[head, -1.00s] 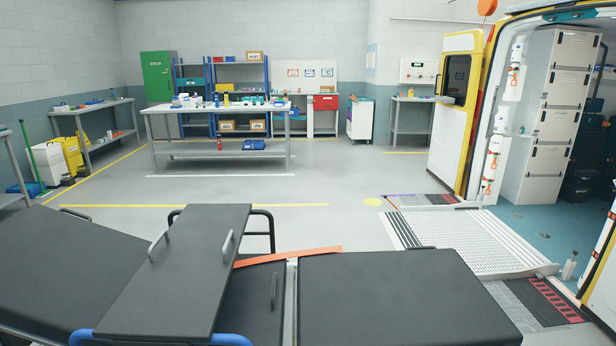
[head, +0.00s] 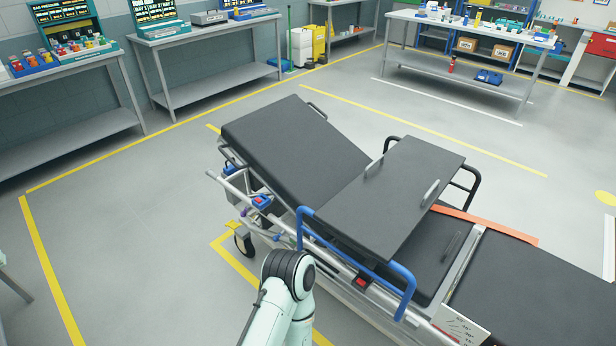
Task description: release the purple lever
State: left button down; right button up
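The wheeled stretcher (head: 290,150) stands in the middle of the head view, with its black backrest raised at the left end. A small purple part (head: 246,212), possibly the purple lever, shows on its near side frame, close to a blue part with a red patch (head: 262,201). It is too small for me to tell its position. One of my pale arms reaches in from the bottom, beside the near side rail. Its gripper is not visible, and neither is my other gripper.
A black board (head: 395,190) with handles lies across the stretcher. A blue rail (head: 345,250) runs along its near side. An orange strap (head: 490,225) crosses it. Workbenches (head: 215,45) line the left wall. Floor is clear left of the stretcher.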

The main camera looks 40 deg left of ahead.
aim_at(243, 214)
jog(key=u, duration=0.4)
jog(key=j+u, duration=0.1)
jog(key=u, duration=0.3)
jog(key=i+u, duration=0.1)
jog(key=u, duration=0.75)
jog(key=i+u, duration=0.1)
jog(key=u, duration=0.3)
jog(key=i+j, duration=0.2)
jog(key=i+j+z, duration=0.1)
jog(key=i+j, duration=0.15)
jog(key=j, duration=0.2)
jog(key=i+j, duration=0.2)
jog(key=j, duration=0.15)
jog(key=i+j+z, duration=0.1)
jog(key=i+j, duration=0.3)
jog(key=j, duration=0.3)
jog(key=i+j+z, duration=0.1)
jog(key=j, duration=0.25)
jog(key=i+j, duration=0.3)
